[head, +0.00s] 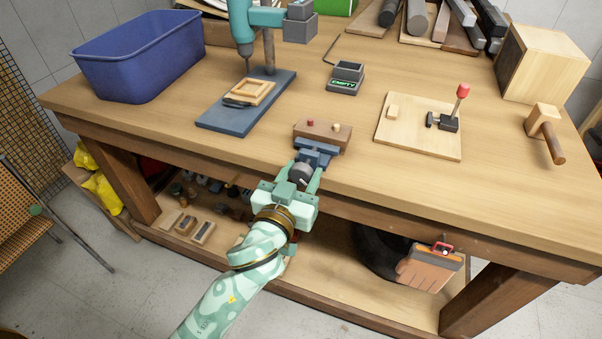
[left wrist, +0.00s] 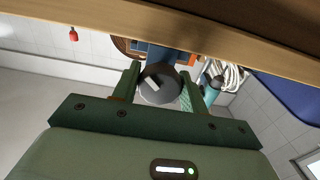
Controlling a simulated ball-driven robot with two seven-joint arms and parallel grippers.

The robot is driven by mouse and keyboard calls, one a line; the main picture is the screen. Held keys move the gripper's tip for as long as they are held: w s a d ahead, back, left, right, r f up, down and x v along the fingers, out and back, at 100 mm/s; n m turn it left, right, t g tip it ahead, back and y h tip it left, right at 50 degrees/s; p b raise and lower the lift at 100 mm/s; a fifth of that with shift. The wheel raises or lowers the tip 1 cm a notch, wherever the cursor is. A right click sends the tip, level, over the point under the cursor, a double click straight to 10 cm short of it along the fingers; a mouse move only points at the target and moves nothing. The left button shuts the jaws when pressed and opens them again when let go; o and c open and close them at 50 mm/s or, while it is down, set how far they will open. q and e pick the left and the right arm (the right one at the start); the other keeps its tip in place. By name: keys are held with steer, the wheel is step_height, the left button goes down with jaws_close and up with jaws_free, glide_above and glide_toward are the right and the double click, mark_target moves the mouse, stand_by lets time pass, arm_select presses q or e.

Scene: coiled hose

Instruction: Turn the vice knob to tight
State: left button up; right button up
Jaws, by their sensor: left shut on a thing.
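The blue vice (head: 316,150) is fixed at the front edge of the workbench. Its dark grey round knob (head: 300,174) faces me. In the left wrist view the knob (left wrist: 158,84) has a pale mark on its face and sits between the two green fingers. My left gripper (head: 303,177) is shut on the knob. A wooden block with a red peg and a pale peg (head: 323,134) is at the vice, just behind its jaws; I cannot tell how firmly it is clamped. My right gripper is not in view.
A drill press on a blue base (head: 225,120) stands behind left, near a blue bin (head: 140,55). A small box marked EMPTY (head: 345,78) is behind the vice. A board with a red-knobbed lever (head: 400,135) and a wooden mallet (head: 545,130) lie right. The bench edge runs above my arm.

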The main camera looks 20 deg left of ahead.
arm_select(q)
steer(key=shift+r+m+p, duration=0.35)
steer(key=shift+m+p, duration=0.55)
steer(key=shift+p, duration=0.2)
steer(key=shift+f+m+p, duration=0.2)
steer(key=shift+m+p, duration=0.25)
steer(key=shift+m, duration=0.25)
steer(key=shift+f, duration=0.15)
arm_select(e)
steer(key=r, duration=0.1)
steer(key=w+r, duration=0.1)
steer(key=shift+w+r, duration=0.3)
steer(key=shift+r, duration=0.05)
arm_select(q)
steer(key=o, duration=1)
steer(key=shift+c, duration=0.2)
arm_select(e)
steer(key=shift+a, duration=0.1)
arm_select(q)
steer(key=shift+a, duration=0.1)
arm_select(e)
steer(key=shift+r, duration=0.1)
